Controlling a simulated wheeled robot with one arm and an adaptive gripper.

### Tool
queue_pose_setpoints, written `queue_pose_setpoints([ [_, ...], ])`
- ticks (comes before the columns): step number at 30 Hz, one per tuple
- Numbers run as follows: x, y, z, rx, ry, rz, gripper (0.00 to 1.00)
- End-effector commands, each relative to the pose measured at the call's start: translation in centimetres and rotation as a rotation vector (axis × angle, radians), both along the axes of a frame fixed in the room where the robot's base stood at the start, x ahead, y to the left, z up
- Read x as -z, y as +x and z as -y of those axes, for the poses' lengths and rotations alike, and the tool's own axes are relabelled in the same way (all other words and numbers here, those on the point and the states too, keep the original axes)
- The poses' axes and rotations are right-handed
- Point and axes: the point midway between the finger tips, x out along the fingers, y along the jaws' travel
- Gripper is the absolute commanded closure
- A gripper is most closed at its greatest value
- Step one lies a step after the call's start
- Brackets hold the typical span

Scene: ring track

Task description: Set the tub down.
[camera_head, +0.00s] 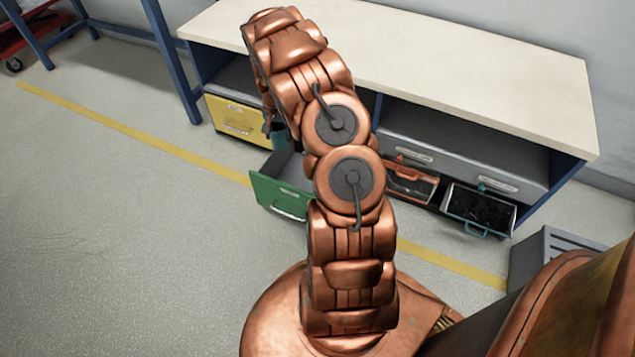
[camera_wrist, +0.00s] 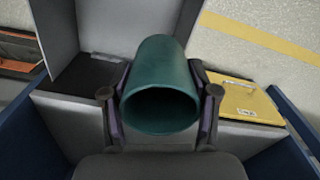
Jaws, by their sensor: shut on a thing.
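The tub (camera_wrist: 160,85) is a teal, round, open-mouthed vessel. In the wrist view its mouth faces the camera, and its inside looks dark and empty. My gripper (camera_wrist: 159,88) is shut on it, one finger on each side. In the head view a small part of the tub (camera_head: 280,137) shows beside my arm, above the pulled-out green drawer (camera_head: 280,196). My arm hides most of my gripper there. I cannot tell whether the tub's base touches the drawer floor.
A yellow drawer (camera_head: 236,119) is left of the green one. An orange drawer (camera_head: 411,183) and an open drawer with dark contents (camera_head: 480,207) are to the right. The pale worktop (camera_head: 470,70) above is bare. A grey box (camera_head: 555,255) stands at lower right.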

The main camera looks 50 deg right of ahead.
Motion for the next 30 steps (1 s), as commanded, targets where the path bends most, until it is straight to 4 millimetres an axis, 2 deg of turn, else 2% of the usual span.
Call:
queue_pose_setpoints([
  [1, 3.4, -1.0, 1.1, 0.044, 0.003, -0.005, 0.81],
  [3, 6.4, -2.3, 2.5, 0.101, 0.004, -0.007, 0.81],
  [9, 13.0, -5.3, 5.2, 0.232, 0.004, -0.009, 0.81],
  [12, 14.7, -6.2, 6.0, 0.27, 0.001, -0.008, 0.81],
  [16, 15.8, -6.8, 6.5, 0.294, 0.0, -0.005, 0.81],
  [20, 17.1, -6.9, 6.6, 0.298, -0.002, -0.005, 0.81],
  [27, 21.2, -6.9, 6.5, 0.296, 0.001, -0.007, 0.81],
  [30, 22.0, -6.9, 6.5, 0.298, -0.001, -0.007, 0.81],
])
